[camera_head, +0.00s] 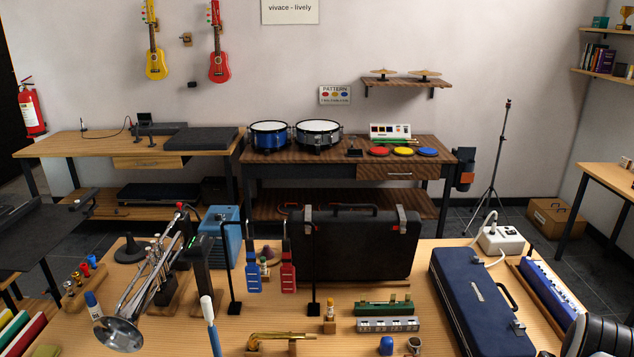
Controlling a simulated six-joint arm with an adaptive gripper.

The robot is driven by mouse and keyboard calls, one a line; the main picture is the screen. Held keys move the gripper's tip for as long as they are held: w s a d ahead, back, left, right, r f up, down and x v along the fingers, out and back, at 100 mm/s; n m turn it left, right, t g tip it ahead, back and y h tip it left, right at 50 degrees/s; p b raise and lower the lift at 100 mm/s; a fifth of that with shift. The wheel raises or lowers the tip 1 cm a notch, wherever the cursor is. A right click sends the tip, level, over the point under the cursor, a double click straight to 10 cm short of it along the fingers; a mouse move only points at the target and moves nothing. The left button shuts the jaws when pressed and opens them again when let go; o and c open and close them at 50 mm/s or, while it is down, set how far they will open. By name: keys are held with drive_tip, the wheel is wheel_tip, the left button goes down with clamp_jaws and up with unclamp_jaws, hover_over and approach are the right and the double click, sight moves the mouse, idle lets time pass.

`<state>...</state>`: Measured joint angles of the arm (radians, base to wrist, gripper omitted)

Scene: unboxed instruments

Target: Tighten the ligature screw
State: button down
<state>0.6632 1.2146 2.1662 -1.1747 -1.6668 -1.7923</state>
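I cannot make out a ligature or its screw in the head view; it is too small or hidden. A brass curved tube (282,336), which looks like an instrument neck, rests on small wooden blocks at the front middle of the light wooden table (375,292). A small wooden block (329,327) with a short upright piece on it stands to the right of the tube. A dark blue cap-like piece (386,346) and a small dark cup-like piece (414,345) are further right. My gripper is not in view.
A trumpet (150,290) leans on a stand at left. A black case (355,245) stands at the back. A long blue case (480,305) lies at right, beside a black ribbed object (596,337). Thin black stands (314,270) rise behind the brass tube.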

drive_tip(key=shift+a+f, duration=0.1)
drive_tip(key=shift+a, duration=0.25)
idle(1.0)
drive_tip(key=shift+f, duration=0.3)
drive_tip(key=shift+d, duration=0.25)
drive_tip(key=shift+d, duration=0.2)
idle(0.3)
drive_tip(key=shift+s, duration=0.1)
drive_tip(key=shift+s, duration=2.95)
